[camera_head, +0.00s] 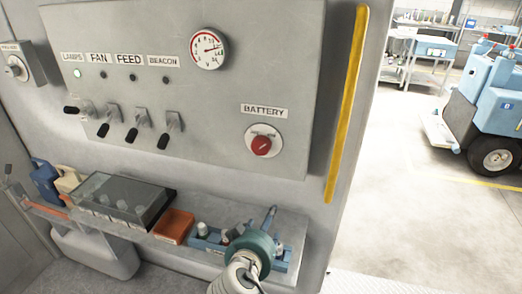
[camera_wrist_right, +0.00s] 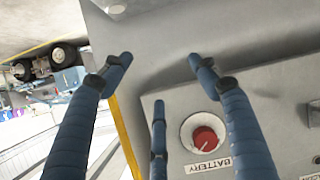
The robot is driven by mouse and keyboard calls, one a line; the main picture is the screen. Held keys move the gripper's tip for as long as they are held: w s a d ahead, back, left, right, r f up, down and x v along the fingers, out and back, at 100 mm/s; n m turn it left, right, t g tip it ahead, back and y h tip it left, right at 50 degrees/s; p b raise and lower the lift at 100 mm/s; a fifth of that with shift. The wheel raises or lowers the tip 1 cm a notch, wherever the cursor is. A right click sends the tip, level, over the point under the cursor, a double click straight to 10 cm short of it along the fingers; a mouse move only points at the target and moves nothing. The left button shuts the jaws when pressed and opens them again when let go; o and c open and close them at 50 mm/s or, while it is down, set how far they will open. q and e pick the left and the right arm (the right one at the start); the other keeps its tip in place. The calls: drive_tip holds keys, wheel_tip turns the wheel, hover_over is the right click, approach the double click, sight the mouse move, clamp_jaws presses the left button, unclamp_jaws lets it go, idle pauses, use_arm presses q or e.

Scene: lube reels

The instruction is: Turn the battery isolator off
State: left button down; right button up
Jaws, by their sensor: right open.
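The battery isolator is a red round knob (camera_head: 261,146) on a white round plate, under a BATTERY label (camera_head: 264,111) on the grey panel. Its position marks are too small to read. My right gripper (camera_head: 270,213) is low in front of the shelf, below the knob and apart from it. In the right wrist view the knob (camera_wrist_right: 204,137) shows between the blue fingers of my right gripper (camera_wrist_right: 158,72), nearer the right finger. The fingers are spread and empty. Whether they touch the panel cannot be told. My left gripper is not in view.
Several toggle levers (camera_head: 138,127) and a gauge (camera_head: 209,48) are on the panel. Below, the shelf (camera_head: 294,222) holds a clear-lidded box (camera_head: 123,193) and an orange box (camera_head: 174,226). A yellow strip (camera_head: 347,105) edges the panel; open floor lies right.

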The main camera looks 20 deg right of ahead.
sight(260, 150)
drive_tip(key=w+a+r+m+t+h, duration=0.1)
drive_tip(key=w+a+r+t+h, duration=0.1)
drive_tip(key=r, duration=0.6)
drive_tip(key=w+a+r+m+t+h, duration=0.1)
drive_tip(key=w+a+r+m+t, duration=0.1)
drive_tip(key=r, duration=0.6)
drive_tip(key=p+x, duration=0.4)
drive_tip(key=x, duration=0.6)
drive_tip(key=shift+d+p, duration=0.15)
drive_tip(key=shift+p, duration=0.15)
drive_tip(key=shift+w+d+f, duration=0.2)
drive_tip(key=shift+c, duration=0.5)
drive_tip(key=c, duration=1.1)
drive_tip(key=shift+o, duration=0.2)
drive_tip(key=shift+f, duration=0.1)
